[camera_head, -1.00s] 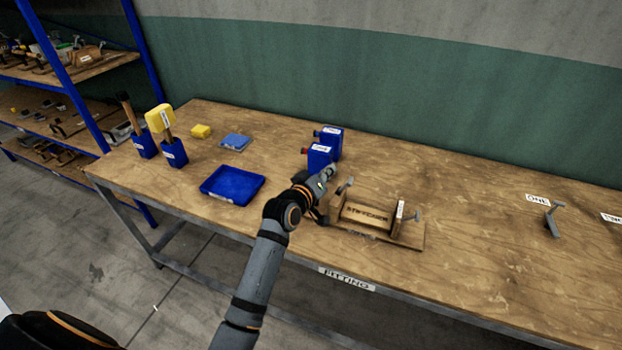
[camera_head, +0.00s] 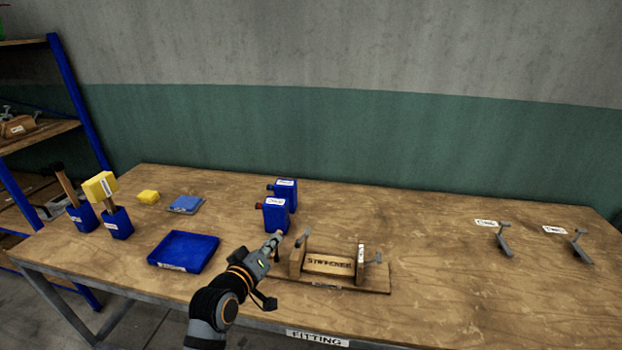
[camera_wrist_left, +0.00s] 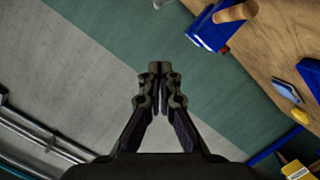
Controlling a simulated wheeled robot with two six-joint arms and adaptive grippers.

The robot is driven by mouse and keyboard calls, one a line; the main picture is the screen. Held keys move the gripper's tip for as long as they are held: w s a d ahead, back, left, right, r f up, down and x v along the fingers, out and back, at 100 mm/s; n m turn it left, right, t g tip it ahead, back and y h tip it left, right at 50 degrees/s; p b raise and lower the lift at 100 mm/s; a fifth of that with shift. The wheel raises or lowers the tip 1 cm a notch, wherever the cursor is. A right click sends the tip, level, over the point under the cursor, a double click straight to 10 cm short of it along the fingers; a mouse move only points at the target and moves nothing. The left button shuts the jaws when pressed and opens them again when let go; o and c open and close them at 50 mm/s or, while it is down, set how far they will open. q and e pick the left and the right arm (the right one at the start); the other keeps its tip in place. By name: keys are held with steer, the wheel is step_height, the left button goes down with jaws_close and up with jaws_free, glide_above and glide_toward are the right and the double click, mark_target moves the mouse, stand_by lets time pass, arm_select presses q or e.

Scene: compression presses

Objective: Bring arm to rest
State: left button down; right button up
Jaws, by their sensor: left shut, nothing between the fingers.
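My left arm comes up from the bottom of the head view. Its gripper (camera_head: 276,240) is over the table, just left of the wooden press and in front of the blue containers. In the left wrist view the left gripper's fingers (camera_wrist_left: 160,90) are together with nothing between them. The wall fills much of that view behind them. My right gripper is not in view.
The wooden press (camera_head: 328,264) sits on the wooden table (camera_head: 420,225). Two blue containers (camera_head: 276,214) stand behind the gripper. A blue tray (camera_head: 184,251) and mallets in blue holders (camera_head: 117,222) are at left. Two clamps (camera_head: 503,241) lie at right.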

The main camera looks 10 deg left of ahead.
arm_select(q)
steer(key=s+a+f+m+g+y, duration=0.2)
steer(key=s+a+f+m+g, duration=0.3)
steer(key=s+f, duration=0.6)
steer(key=s+a+f+m+g+y, duration=0.15)
steer(key=s+f+g, duration=0.5)
steer(key=s, duration=0.75)
step_height(320, 180, down, 27)
steer(key=s+a+g, duration=0.2)
steer(key=s+a, duration=0.1)
steer(key=s+f, duration=1.6)
steer(key=s, duration=0.2)
steer(key=shift+s+a+g, duration=0.15)
steer(key=shift+a+g, duration=0.2)
steer(key=shift+a, duration=0.1)
steer(key=shift+f, duration=0.1)
